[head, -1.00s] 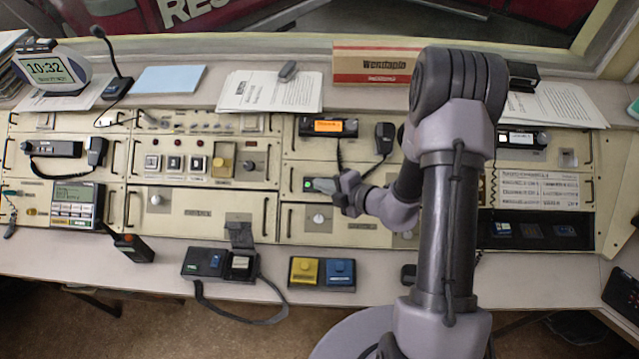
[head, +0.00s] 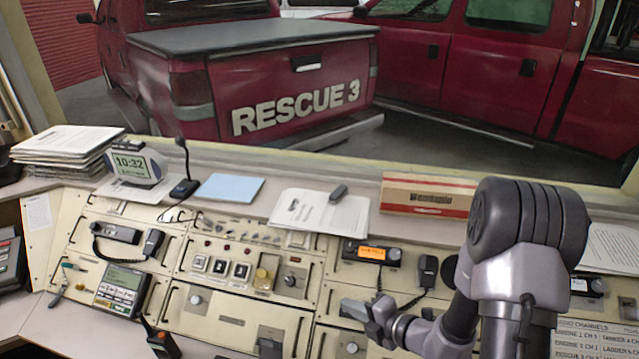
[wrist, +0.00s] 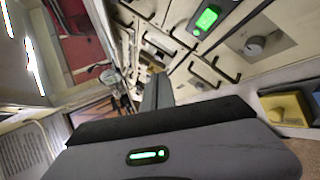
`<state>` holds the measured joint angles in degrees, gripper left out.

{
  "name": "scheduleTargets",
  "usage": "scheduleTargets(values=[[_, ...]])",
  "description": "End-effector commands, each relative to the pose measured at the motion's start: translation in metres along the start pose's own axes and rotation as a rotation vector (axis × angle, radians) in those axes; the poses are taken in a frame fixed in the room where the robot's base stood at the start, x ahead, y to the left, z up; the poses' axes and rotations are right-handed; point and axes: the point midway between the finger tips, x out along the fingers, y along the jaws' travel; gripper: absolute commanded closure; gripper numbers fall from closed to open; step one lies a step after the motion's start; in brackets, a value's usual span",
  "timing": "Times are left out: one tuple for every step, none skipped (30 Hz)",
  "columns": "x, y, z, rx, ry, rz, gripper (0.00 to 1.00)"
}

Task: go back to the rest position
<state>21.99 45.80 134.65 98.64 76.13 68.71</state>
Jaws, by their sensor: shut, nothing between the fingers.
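My gripper (head: 362,309) is in the lower middle of the head view, in front of the console's sloping panel (head: 235,323). Its fingers are shut and hold nothing. They point left and lie below the radio with the orange display (head: 371,253). My arm rises on the right and hides part of the panel. In the wrist view, the shut fingers (wrist: 157,90) show as a dark narrow shape. A green-lit switch (wrist: 207,19) and a grey knob (wrist: 254,45) are beyond them, apart from the gripper.
A corded handset (head: 428,270) hangs near my gripper.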

Motion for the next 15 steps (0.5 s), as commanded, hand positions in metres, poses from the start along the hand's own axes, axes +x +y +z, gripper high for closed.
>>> scheduleTargets(values=[[-0.001, 0.026, -0.018, -0.179, 0.072, 0.026, 1.0], [-0.005, 0.044, -0.035, -0.335, 0.134, 0.045, 1.0], [-0.015, 0.067, -0.063, -0.582, 0.227, 0.073, 1.0], [-0.025, 0.08, -0.085, -0.781, 0.297, 0.095, 1.0], [-0.037, 0.089, -0.106, -0.981, 0.364, 0.117, 1.0], [-0.054, 0.095, -0.132, -1.256, 0.449, 0.144, 1.0], [-0.069, 0.097, -0.149, -1.468, 0.511, 0.163, 1.0], [-0.084, 0.095, -0.164, -1.683, 0.572, 0.18, 1.0], [-0.105, 0.089, -0.178, -1.974, 0.651, 0.198, 1.0], [-0.12, 0.084, -0.184, -2.187, 0.709, 0.205, 1.0], [-0.135, 0.079, -0.187, -2.393, 0.765, 0.207, 1.0], [-0.152, 0.072, -0.187, -2.646, 0.837, 0.2, 1.0], [-0.164, 0.068, -0.184, -2.818, 0.89, 0.186, 1.0], [-0.175, 0.066, -0.181, -2.974, 0.941, 0.168, 1.0], [-0.188, 0.064, -0.175, 2.832, -0.905, -0.124, 1.0]])
